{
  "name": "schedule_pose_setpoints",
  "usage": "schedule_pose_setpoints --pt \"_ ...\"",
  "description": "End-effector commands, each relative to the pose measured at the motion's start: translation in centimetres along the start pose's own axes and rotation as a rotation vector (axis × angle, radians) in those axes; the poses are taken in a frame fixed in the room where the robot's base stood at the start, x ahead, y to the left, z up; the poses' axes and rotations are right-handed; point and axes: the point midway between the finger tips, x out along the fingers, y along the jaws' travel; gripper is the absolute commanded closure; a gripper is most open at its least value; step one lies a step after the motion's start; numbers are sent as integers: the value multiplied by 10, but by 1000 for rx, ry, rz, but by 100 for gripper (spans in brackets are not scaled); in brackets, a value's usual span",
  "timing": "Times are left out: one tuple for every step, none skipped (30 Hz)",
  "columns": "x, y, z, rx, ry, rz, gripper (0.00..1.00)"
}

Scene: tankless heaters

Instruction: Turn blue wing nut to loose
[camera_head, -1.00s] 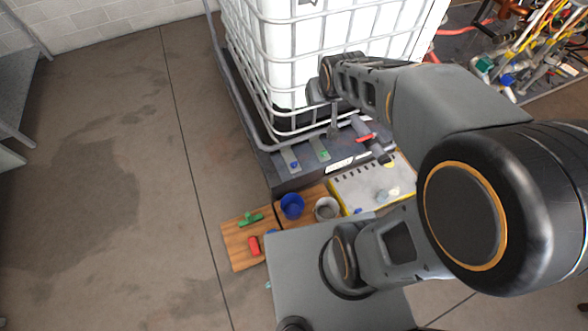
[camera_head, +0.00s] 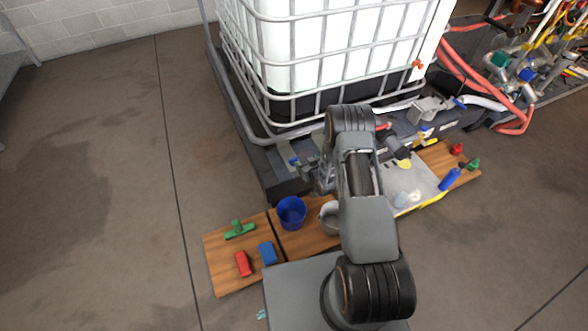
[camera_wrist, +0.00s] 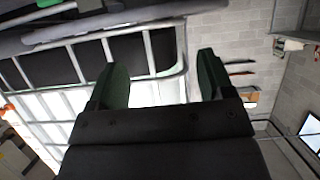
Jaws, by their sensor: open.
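A small blue part that looks like the blue wing nut (camera_head: 294,162) sits on a grey strip on the dark pallet edge in front of the white tank; it is too small to make out its angle. My gripper (camera_head: 310,168) is just to the right of it in the head view, with my arm reaching over from the front. Whether they touch I cannot tell. In the wrist view my gripper (camera_wrist: 160,78) is open with nothing between its two dark green fingers. The blue part cannot be made out in the wrist view.
The caged white tank (camera_head: 330,60) stands right behind my gripper. A blue cup (camera_head: 291,212), a green part (camera_head: 239,230), a red block (camera_head: 243,263) and a blue block (camera_head: 267,253) lie on wooden boards in front. Red hoses (camera_head: 470,75) are at the right.

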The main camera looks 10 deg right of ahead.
Motion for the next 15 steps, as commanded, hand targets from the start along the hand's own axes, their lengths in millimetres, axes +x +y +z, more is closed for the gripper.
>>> schedule_pose_setpoints --pt "6 -2 23 6 9 -6 26" --pt "7 -3 30 8 17 -9 26" --pt "9 -4 37 11 26 -12 26" --pt "10 -5 41 12 31 -14 26" --pt "10 -6 45 13 36 -16 26" --pt "12 -6 49 15 41 -18 26" --pt "13 -7 51 16 44 -19 26" --pt "15 -7 52 16 46 -20 26" --pt "19 -8 54 16 49 -21 26" --pt "22 -8 54 16 51 -22 26" --pt "26 -8 55 15 51 -23 26" --pt "32 -9 55 15 51 -23 26" --pt "38 -9 54 15 52 -24 26" --pt "43 -9 54 15 52 -24 26" --pt "51 -9 54 15 52 -23 26"
